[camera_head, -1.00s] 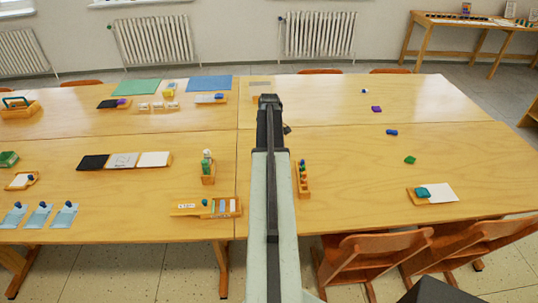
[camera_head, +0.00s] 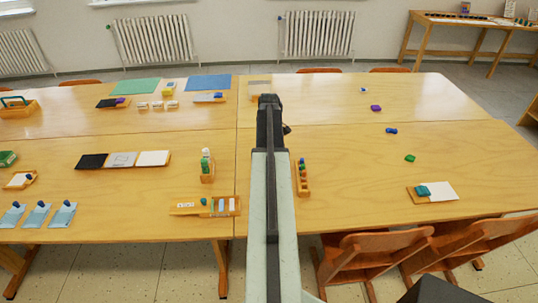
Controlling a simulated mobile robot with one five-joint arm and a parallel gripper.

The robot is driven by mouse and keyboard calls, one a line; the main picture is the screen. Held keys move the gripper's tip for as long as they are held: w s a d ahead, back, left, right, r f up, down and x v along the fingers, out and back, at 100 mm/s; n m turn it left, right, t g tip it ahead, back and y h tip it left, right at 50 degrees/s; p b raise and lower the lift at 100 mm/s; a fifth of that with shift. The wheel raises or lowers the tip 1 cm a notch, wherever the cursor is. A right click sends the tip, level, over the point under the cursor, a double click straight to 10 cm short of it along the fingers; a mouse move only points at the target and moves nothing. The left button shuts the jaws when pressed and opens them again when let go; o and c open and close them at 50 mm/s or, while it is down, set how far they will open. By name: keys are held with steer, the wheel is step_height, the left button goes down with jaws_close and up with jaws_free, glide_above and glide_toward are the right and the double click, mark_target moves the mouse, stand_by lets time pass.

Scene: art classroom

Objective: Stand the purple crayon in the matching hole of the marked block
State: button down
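A small purple piece (camera_head: 376,108) lies on the right table, toward the back. It is too small for me to tell whether it is the purple crayon. A narrow wooden block (camera_head: 303,190) with several coloured pegs or crayons in a row stands just right of my arm. Its holes and any markings are too small to read. My gripper (camera_head: 268,99) is at the far end of my outstretched arm, over the tables near their seam. I see it from behind, so its fingers and anything between them are hidden.
Small blue (camera_head: 391,130) and green (camera_head: 410,158) pieces lie on the right table, with a white pad on a wooden tray (camera_head: 413,194) nearer. The left table holds trays, mats and a green bottle (camera_head: 206,159). Chairs (camera_head: 373,254) stand at the front right. Much of the right table is clear.

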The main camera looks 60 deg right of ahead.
steer(key=shift+f+b, duration=0.6)
steer(key=shift+f, duration=0.05)
stand_by(0.5)
stand_by(0.4)
steer(key=c, duration=1.3)
jaws_free()
steer(key=shift+o, duration=1.1)
step_height(320, 180, up, 6)
steer(key=p, duration=0.6)
steer(key=shift+r, duration=0.1)
